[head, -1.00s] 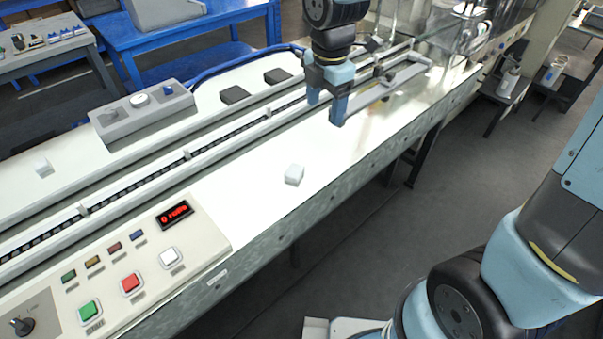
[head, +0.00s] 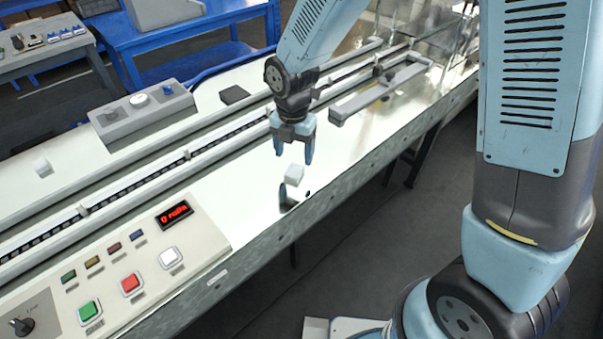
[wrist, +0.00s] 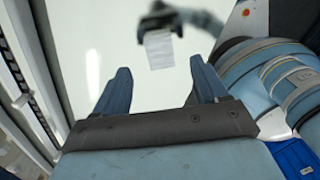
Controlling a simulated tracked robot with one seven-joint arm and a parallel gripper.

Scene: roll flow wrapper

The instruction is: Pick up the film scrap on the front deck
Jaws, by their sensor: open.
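The film scrap, a small white block-like piece (head: 294,174), lies on the shiny front deck (head: 345,150), right of the control panel. My gripper (head: 294,156) points down with its two blue fingers apart and empty. In the head view its fingertips show just above the scrap and look apart from it. In the wrist view the scrap (wrist: 158,48) shows past the open fingers (wrist: 160,68), roughly in line with the gap between them. Nothing hides the scrap; the exact height of the fingertips over the deck is hard to tell.
A control panel with coloured buttons (head: 130,265) lies left of the scrap. The conveyor channel with rails (head: 150,175) runs behind it. A grey bracket (head: 380,90) stands farther right. Another small white piece (head: 42,167) lies on the back deck. The front edge drops to the floor.

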